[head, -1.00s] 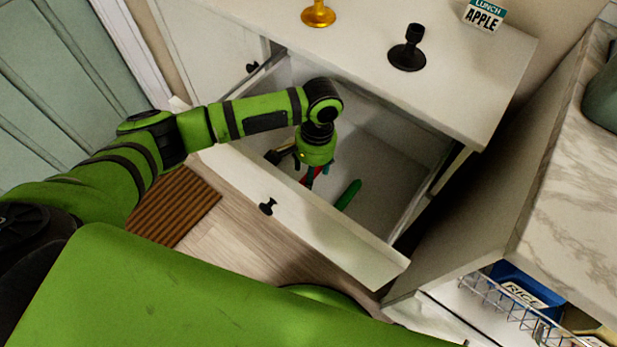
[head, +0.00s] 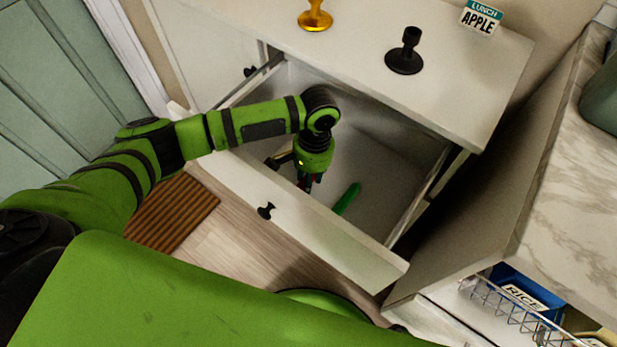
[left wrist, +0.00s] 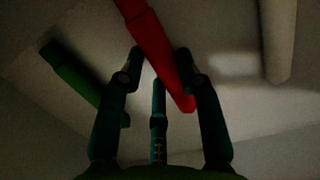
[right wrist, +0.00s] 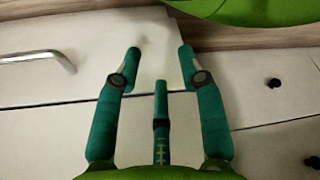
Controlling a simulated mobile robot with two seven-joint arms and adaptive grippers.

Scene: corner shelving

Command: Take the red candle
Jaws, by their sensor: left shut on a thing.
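The red candle (left wrist: 160,50) runs between the fingers of my left gripper (left wrist: 159,62) in the left wrist view. My left gripper is shut on it, inside the open drawer (head: 310,228). In the head view the gripper (head: 308,183) points down into the drawer, and its fingers and wrist hide most of the candle. My right gripper (right wrist: 156,58) is open and empty in the right wrist view, in front of pale cabinet fronts. It is not in the head view.
A green candle (head: 347,198) lies in the drawer right of my left gripper; a pale candle (left wrist: 278,40) shows in the left wrist view. A gold holder (head: 315,18) and a black holder (head: 405,55) stand on the cabinet top (head: 360,60). A marble counter (head: 570,190) is at right.

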